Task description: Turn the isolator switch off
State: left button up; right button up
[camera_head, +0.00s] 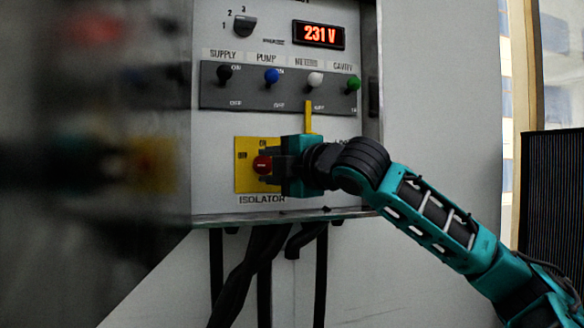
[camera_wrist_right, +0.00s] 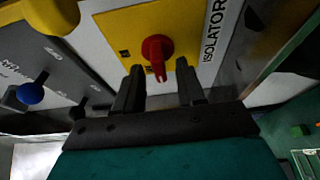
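The isolator switch is a red knob (camera_head: 262,165) on a yellow plate (camera_head: 245,180) above the ISOLATOR label. The plate has small markings above and to the left of the knob; the upper one appears to read ON. My right gripper (camera_head: 276,166) is in front of the plate and partly hides its right side. In the right wrist view the red knob (camera_wrist_right: 157,52) shows its raised grip, just beyond the gap between the two fingers of my right gripper (camera_wrist_right: 160,82). The fingers are apart with nothing clamped between them. My left gripper is not in view.
Above are a display (camera_head: 318,35) reading 231 V, a rotary selector (camera_head: 245,26) and a dark strip (camera_head: 300,97) with several coloured toggles. A yellow bar (camera_head: 308,117) stands just above my right gripper. Black cables (camera_head: 265,270) hang below the panel. A blurred dark surface fills the left.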

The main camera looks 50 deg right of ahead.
jog(key=s+a+b, duration=0.1)
jog(key=s+b, duration=0.5)
jog(key=s, duration=0.6)
jog(key=shift+s+a, duration=0.15)
jog(key=shift+a, duration=0.05)
